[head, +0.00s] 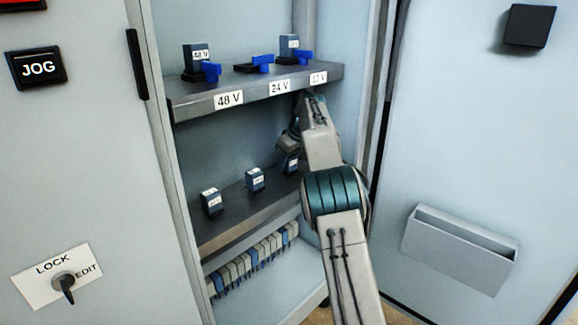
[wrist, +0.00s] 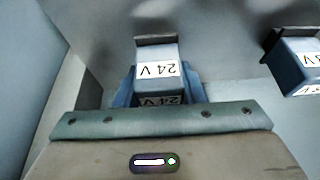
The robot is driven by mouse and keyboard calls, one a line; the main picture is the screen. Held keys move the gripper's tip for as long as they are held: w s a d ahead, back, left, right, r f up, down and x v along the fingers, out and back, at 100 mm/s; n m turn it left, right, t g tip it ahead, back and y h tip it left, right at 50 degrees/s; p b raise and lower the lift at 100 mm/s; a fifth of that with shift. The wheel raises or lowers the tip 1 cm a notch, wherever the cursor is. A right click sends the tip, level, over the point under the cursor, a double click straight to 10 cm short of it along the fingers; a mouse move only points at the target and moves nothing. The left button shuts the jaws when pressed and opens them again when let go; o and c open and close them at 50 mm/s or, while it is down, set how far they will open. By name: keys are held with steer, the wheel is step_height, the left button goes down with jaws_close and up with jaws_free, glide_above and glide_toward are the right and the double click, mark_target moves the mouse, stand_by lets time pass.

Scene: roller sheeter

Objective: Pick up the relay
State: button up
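A blue-grey relay with white 24 V labels (wrist: 157,69) is straight ahead in the wrist view, its lower part cut off by the edge of my gripper's body. My gripper (head: 291,142) is at the right end of the lower shelf in the head view, right above a small dark blue relay (head: 290,164) partly hidden by my arm. In the wrist view, blue parts flank the relay on both sides and look like my fingers. Whether they touch it is not clear. Two more relays stand on the lower shelf, one in the middle (head: 255,179) and one at left (head: 211,202).
The upper shelf (head: 205,105) has places labelled 48 V, 24 V and 12 V with blue levers. Relays stand at 48 V (head: 196,57) and 12 V (head: 289,45); the 24 V socket (head: 254,66) is empty. The cabinet's right wall is close to my arm.

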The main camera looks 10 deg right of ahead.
steer(key=c, duration=0.3)
steer(key=shift+r, duration=0.1)
steer(key=r+p, duration=0.1)
steer(key=p, duration=0.1)
steer(key=shift+r+p, duration=0.3)
steer(key=shift+r, duration=0.1)
steer(key=s+d+b, duration=0.1)
steer(key=s+b, duration=0.1)
steer(key=s+d+b, duration=0.2)
steer(key=b, duration=0.1)
steer(key=s+d+f+b, duration=0.1)
steer(key=s+b, duration=0.1)
steer(key=b, duration=0.1)
steer(key=shift+s+d, duration=0.2)
steer(key=shift+d, duration=0.1)
steer(key=shift+s+d+r+p, duration=0.65)
steer(key=shift+s+d, duration=0.35)
steer(key=shift+s, duration=0.35)
steer(key=shift+s+d+r+p, duration=0.6)
steer(key=shift+s+d, duration=0.4)
steer(key=shift+s, duration=0.35)
steer(key=shift+s+d+r+p, duration=0.6)
steer(key=shift+s+d, duration=0.4)
steer(key=shift+s, duration=0.35)
steer(key=shift+f, duration=0.1)
